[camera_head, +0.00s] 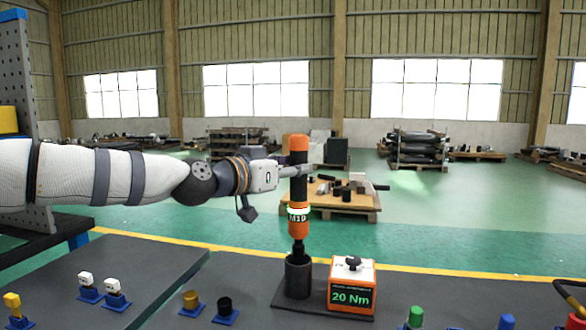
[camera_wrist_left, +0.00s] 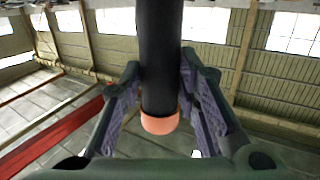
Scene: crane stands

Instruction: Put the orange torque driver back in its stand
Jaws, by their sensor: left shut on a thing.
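The orange torque driver (camera_head: 298,226) is upright in the head view, with an orange cap, black grip, green-lit ring and M10 label. My left gripper (camera_head: 297,171) comes from the left and is shut on its black grip. In the left wrist view the driver's black grip (camera_wrist_left: 160,60) passes between the fingers of the gripper (camera_wrist_left: 160,98). The driver's dark lower end is at the mouth of the black cup of the stand (camera_head: 298,278). I cannot tell how far it is inside. My right gripper is not in view.
An orange and white box reading 20 Nm (camera_head: 351,285) is beside the cup on the same dark base. Small white, yellow, brown and black pieces on blue bases are at left; a green piece (camera_head: 416,316) and a blue piece (camera_head: 507,322) are at right.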

